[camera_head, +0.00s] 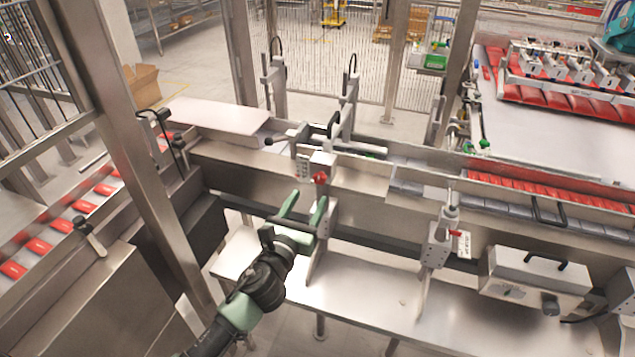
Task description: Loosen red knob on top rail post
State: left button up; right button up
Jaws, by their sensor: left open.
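The red knob (320,179) sits on the upper part of a grey rail post (323,162) at the near side of the conveyor, in the middle of the view. My left gripper (308,197) comes in from below with its two green fingers apart. Its fingertips appear just below the knob in the picture. Nothing shows between the fingers, and I cannot tell how much depth separates them from the knob. The right finger overlaps the lower part of the post. My right gripper does not show.
A second post (440,240) with a red handle (456,233) stands to the right. A steel control box (535,278) is farther right. A steel shelf (370,293) lies below the conveyor. A slanted steel frame upright (120,150) stands at the left. Red packs (86,206) lie on the left conveyor.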

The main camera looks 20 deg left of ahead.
aim_at(319, 181)
pick_arm(q)
jog(key=w+p, duration=0.1)
jog(key=w, duration=0.6)
jog(key=shift+w+d, duration=0.15)
jog(key=shift+w, duration=0.15)
grip_shut()
